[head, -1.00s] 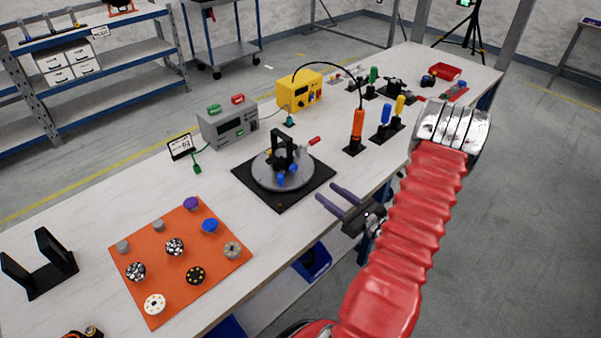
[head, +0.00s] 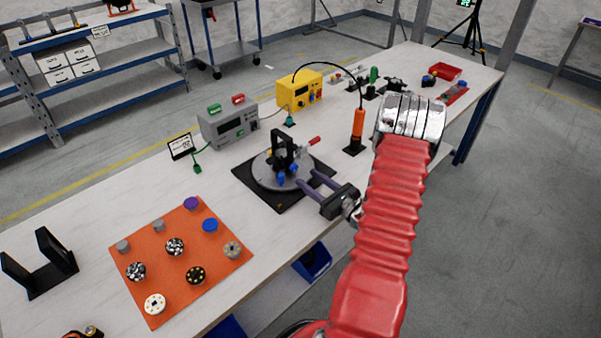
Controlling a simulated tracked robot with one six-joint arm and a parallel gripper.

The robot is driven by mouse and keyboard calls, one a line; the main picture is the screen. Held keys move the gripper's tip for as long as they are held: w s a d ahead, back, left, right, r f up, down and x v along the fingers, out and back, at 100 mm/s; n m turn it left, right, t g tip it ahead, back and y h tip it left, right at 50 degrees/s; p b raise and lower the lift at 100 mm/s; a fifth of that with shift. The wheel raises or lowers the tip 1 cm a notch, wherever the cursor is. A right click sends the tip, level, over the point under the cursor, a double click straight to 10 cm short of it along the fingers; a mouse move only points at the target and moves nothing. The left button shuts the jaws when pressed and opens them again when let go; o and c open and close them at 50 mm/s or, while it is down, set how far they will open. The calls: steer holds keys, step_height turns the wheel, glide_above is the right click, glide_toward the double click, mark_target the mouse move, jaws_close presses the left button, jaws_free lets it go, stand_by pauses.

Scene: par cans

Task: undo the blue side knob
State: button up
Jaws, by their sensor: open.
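A grey round base (head: 264,175) with an upright black bracket (head: 284,150) stands on a black mat (head: 281,203) on the bench. A blue knob (head: 281,179) shows low on the front of the fixture, with a second small blue part (head: 294,168) just to its right. I cannot tell for sure which is the side knob. A red-tipped handle (head: 314,141) sticks out at the upper right. My gripper (head: 307,177) is open and empty, its two dark fingers pointing left at the blue parts from the right. The fingertips seem just short of them.
An orange mat (head: 172,277) with several round knobs lies at front left. A grey meter box (head: 228,125) and a yellow box (head: 299,90) stand behind. An orange-handled tool (head: 358,126) stands upright to the right, near my arm.

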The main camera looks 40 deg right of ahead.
mark_target(295, 169)
steer(key=shift+w, duration=2.7)
steer(key=c, duration=1.1)
